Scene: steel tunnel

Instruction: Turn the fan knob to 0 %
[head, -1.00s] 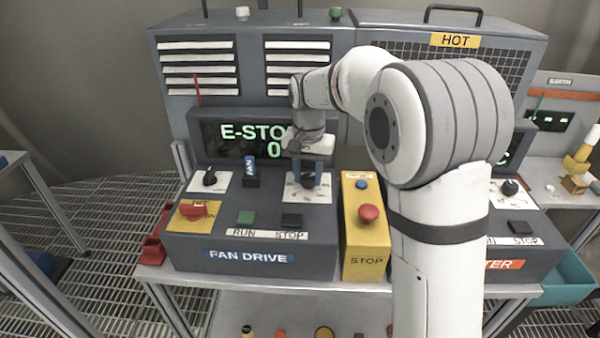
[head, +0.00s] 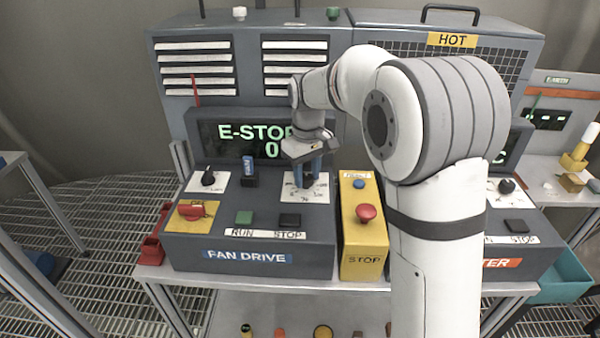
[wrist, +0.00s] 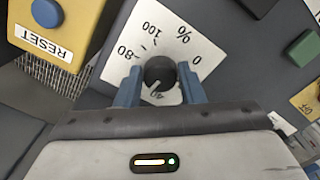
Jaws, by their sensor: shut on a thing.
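The fan knob is the round black knob (wrist: 160,72) on a white percent dial (wrist: 178,20). In the wrist view its pale pointer line points toward the gripper side, close to a partly covered mark that looks like 40. The 0 mark is to the right, 80 and 100 to the upper left. My gripper (wrist: 160,82) has its two blue fingers on either side of the knob and is shut on it. In the head view my gripper (head: 307,176) reaches down onto the dial (head: 322,192) of the FAN DRIVE panel (head: 190,250), mostly hiding the knob.
The display (head: 230,140) reads E-STOP with a 0 below. A yellow box (head: 362,235) with a red STOP button (head: 367,213) and blue RESET button (head: 359,184) stands right of the dial. A black STOP button (head: 290,220) and green RUN button (head: 243,217) are in front.

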